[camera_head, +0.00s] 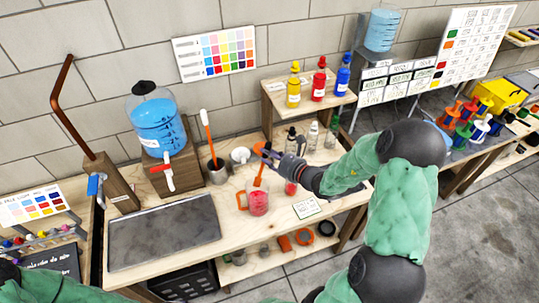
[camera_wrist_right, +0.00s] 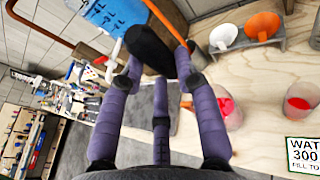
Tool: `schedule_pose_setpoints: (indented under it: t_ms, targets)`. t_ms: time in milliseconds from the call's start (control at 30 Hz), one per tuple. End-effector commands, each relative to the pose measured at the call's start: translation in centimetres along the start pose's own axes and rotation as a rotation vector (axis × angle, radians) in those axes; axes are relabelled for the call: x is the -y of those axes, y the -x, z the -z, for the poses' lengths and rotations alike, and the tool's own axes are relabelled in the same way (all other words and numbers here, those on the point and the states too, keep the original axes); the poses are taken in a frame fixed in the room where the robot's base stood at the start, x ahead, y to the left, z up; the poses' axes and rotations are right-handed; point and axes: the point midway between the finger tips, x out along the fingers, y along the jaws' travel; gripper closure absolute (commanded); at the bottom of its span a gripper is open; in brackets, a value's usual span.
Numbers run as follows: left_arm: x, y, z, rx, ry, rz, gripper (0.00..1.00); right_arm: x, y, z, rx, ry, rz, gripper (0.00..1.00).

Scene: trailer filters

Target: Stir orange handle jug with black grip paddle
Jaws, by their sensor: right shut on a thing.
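The jug with the orange handle (camera_head: 257,203) stands upright on the wooden bench and holds red-pink liquid. Its handle is on its left side. My right gripper (camera_head: 270,158) is above the jug, shut on the black grip of the paddle. In the right wrist view the black grip (camera_wrist_right: 157,50) sits between the purple fingers. The paddle's orange part (camera_head: 258,180) points down from the gripper at the jug's mouth. I cannot tell whether its tip is inside the jug.
A blue-filled dispenser (camera_head: 156,122) with a white tap stands left on a wooden block. A grey mat (camera_head: 163,232) covers the bench's left part.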

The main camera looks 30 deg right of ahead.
Motion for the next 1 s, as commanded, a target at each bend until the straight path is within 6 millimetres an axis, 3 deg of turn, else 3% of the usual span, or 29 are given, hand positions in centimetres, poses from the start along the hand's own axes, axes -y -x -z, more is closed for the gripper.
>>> schedule_pose_setpoints:
  t_ms: [1000]
  targets:
    - [2.3, -6.5, 0.2, 0.0, 0.0, 0.0, 0.6, 1.0, -1.9, 7.8, 0.0, -0.001, 0.0, 0.95]
